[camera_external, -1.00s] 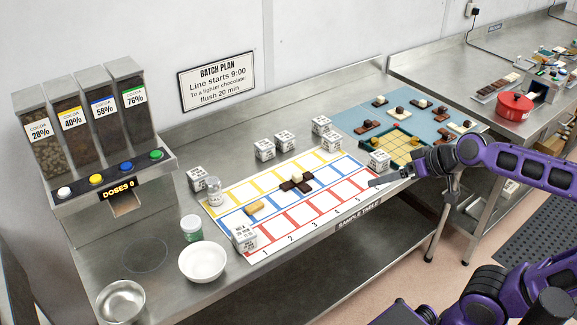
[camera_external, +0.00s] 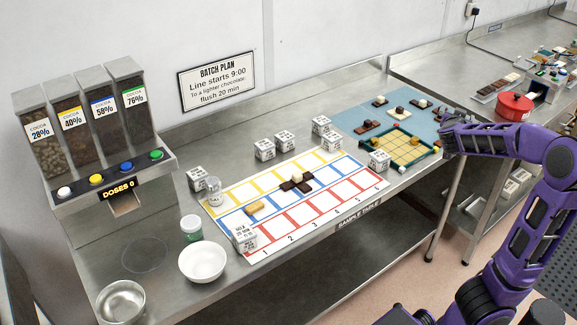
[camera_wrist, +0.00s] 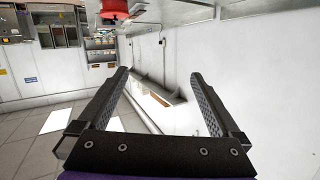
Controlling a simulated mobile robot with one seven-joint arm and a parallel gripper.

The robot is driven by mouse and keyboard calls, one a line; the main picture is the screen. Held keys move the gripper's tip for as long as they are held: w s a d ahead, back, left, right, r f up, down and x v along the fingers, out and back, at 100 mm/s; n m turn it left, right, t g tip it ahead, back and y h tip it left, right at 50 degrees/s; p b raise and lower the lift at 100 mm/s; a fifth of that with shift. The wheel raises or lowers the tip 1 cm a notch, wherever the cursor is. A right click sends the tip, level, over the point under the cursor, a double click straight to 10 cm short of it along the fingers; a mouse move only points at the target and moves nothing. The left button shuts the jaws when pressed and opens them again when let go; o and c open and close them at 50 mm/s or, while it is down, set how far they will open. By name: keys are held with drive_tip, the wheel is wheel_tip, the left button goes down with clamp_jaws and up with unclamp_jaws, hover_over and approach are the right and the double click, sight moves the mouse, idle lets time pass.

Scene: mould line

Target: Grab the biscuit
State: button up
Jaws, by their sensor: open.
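A small tan bar that looks like the biscuit (camera_external: 254,208) lies on the white grid mat (camera_external: 278,240), near its left end in the blue row. The tan bar is not seen in the wrist view.
White printed cubes (camera_external: 265,149) stand around the mat. A white bowl (camera_external: 202,262), a green-labelled jar (camera_external: 191,228) and a steel bowl (camera_external: 121,301) stand front left. A cocoa dispenser (camera_external: 90,130) stands at the left. A green-framed tray (camera_external: 392,134) lies on a blue mat (camera_external: 349,121).

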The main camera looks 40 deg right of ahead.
drive_tip(key=w+a+r+n+t+y+p, duration=0.1)
drive_tip(key=w+a+n+t+y, duration=0.15)
drive_tip(key=w+a, duration=0.7)
drive_tip(key=w+a+r+n+t+y+p, duration=0.1)
drive_tip(key=w+a+n+t+p, duration=0.2)
drive_tip(key=a, duration=1.3)
drive_tip(key=w+a+f+n+t+y, duration=0.1)
drive_tip(key=a+f+n+y, duration=0.25)
drive_tip(key=a, duration=0.55)
drive_tip(key=w+a+f+n+t+y, duration=0.1)
drive_tip(key=a+f+n+y, duration=0.15)
drive_tip(key=a+f, duration=0.45)
drive_tip(key=n+g+y, duration=0.2)
drive_tip(key=y, duration=0.2)
approach(256, 207)
drive_tip(key=w, duration=0.2)
drive_tip(key=shift+w+a+f+g+b, duration=0.15)
drive_tip(key=shift+w+f+g+b, duration=0.1)
drive_tip(key=shift+b, duration=0.1)
drive_tip(key=shift+x, duration=3)
drive_tip(key=shift+s+f, duration=0.1)
drive_tip(key=shift+f, duration=0.05)
